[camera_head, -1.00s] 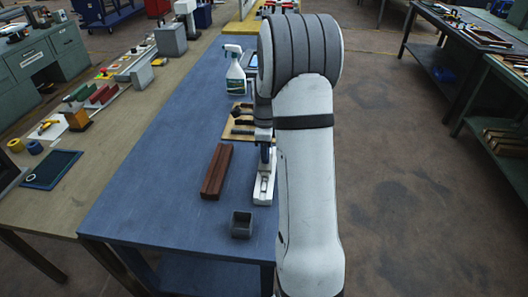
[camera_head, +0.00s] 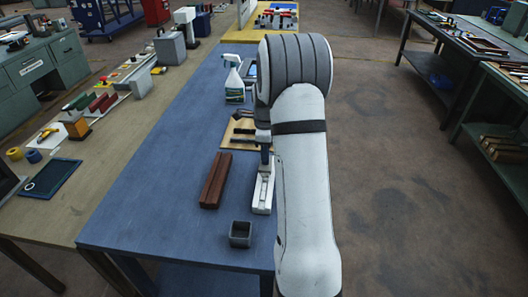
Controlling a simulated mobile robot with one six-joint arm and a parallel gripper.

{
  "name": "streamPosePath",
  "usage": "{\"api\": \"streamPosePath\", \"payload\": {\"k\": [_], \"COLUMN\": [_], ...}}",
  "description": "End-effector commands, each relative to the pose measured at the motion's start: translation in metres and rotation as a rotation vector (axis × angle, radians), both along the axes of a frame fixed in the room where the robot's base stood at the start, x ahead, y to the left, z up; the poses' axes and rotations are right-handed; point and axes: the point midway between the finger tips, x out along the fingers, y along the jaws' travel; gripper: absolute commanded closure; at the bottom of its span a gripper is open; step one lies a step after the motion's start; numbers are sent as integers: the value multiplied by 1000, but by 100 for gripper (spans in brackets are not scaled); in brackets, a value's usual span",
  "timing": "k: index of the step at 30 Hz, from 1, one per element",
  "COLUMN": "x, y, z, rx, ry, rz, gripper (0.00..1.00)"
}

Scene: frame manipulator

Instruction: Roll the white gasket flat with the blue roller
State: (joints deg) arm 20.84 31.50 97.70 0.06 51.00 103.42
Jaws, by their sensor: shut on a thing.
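My gripper (camera_head: 265,148) points down over the far end of a long white piece on the blue workbench. A small dark blue part (camera_head: 266,158), likely the blue roller, shows below it, and my gripper is shut on it. The white piece (camera_head: 262,193) is narrow, with a grey channel along its top, and lies lengthwise on the bench. I cannot tell the white gasket apart from this white piece at this size. Whether the roller touches it is also unclear. My arm hides the piece's right side in part.
A brown grooved block (camera_head: 215,181) lies just left of the white piece. A wooden board with dark tools (camera_head: 238,130) and a spray bottle (camera_head: 235,84) stand beyond. The bench's left part (camera_head: 150,190) is clear.

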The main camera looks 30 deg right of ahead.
Motion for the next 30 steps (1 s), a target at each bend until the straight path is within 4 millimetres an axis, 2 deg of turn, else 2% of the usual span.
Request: {"api": "streamPosePath", "payload": {"k": [8, 21, 30], "x": [0, 22, 26], "y": [0, -16, -19], "z": [-1, -1, -2], "rx": [1, 0, 1], "ry": [1, 2, 3], "rz": [0, -1, 0], "gripper": [100, 100, 100]}}
